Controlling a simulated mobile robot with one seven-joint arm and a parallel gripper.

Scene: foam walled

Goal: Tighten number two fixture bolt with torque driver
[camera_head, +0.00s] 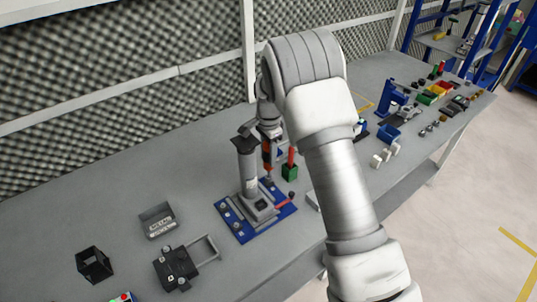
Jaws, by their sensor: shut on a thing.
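My gripper (268,131) is shut on the torque driver (268,154), an orange and dark tool held upright, tip down. The driver is over the back right part of the blue fixture plate (240,233). Its tip is near the plate's back right corner, and I cannot tell whether it touches a bolt. A grey post (249,170) stands on the plate in front of the gripper and hides part of it. Small bolts sit around the plate's edges; their numbers are too small to read. A red-handled lever (285,201) is at the plate's right side.
A green block with a red tool (290,170) stands close right of the driver. A metal bin (158,221), a black open box (94,264) and a dark device with a handle (176,268) are at left. My arm hides the bench middle. Several parts crowd the far right.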

